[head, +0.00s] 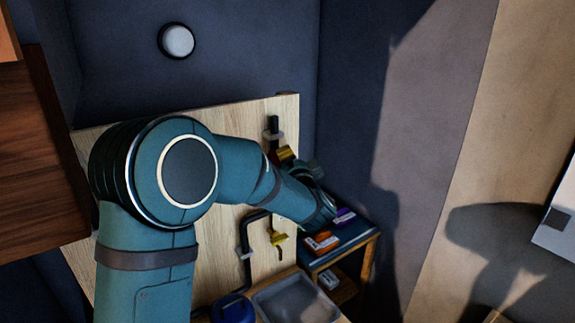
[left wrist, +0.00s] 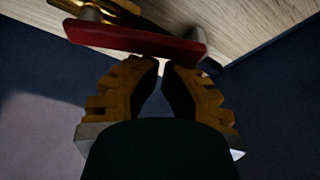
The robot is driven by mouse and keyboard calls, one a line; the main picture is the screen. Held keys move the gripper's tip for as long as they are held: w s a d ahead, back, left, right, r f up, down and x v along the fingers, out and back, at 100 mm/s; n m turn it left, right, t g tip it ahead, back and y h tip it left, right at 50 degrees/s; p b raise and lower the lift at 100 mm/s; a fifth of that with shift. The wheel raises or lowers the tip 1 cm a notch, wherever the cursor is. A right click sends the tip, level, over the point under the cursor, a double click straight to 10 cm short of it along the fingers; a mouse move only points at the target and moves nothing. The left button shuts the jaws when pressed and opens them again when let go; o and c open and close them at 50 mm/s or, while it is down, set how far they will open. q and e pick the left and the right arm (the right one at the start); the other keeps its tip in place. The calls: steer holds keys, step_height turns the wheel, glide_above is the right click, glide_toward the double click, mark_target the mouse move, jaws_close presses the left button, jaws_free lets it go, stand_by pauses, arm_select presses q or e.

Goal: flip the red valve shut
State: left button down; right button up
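The red valve handle (left wrist: 135,38) is a flat bar crossing the top of the left wrist view, with a brass-coloured body (left wrist: 112,9) behind it. My left gripper (left wrist: 160,63) points at the bar from below in that view. Its fingertips are nearly together with only a thin gap, and nothing shows between them. They are close to the bar; whether they touch it I cannot tell. In the head view my left arm reaches across the board and hides the red handle. My right gripper is in neither view.
A grey tray (head: 297,300) and a blue container (head: 232,309) sit below.

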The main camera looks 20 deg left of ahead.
arm_select(q)
steer(key=s+a+f+n+y+b, duration=0.1)
steer(key=n+b, duration=0.2)
steer(key=n, duration=0.1)
steer(key=s+a+n+g+y+b, duration=0.1)
steer(key=s+n+y+b, duration=0.1)
steer(key=n+b, duration=0.2)
steer(key=s+a+f+n+g+y+b, duration=0.1)
steer(key=n+b, duration=0.2)
steer(key=n, duration=0.2)
steer(key=shift+s+f+y, duration=0.25)
steer(key=shift+f+y, duration=0.05)
steer(key=shift+f, duration=0.05)
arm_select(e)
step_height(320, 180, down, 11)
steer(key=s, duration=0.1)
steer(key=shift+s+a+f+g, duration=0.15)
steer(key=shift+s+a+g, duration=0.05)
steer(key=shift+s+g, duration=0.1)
arm_select(q)
steer(key=shift+r, duration=0.1)
